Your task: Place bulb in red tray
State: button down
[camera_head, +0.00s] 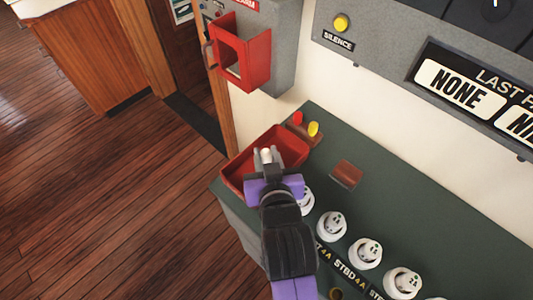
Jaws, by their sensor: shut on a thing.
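The red tray (236,175) sits at the far left corner of the green console top. My gripper (267,157) is over the tray and shut on a small pale bulb (266,153) at its fingertips. The bulb is mostly hidden between the fingers. I cannot tell whether it touches the tray floor. My arm hides the near right part of the tray.
A small wooden holder with a red bulb (297,118) and a yellow bulb (313,129) stands just behind the tray. A brown block (347,175) lies to the right. Several white round sockets (332,225) line the console's front. A red box (240,52) hangs on the wall above.

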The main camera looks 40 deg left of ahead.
jog(key=c, duration=1.2)
grip_release()
jog(key=shift+f, duration=0.1)
jog(key=shift+o, duration=0.2)
jog(key=shift+d+r, duration=0.1)
jog(key=shift+r, duration=0.1)
jog(key=v, duration=1.1)
jog(key=shift+s+d+r+b, duration=0.2)
jog(key=shift+s+b, duration=0.15)
jog(key=shift+r, duration=0.1)
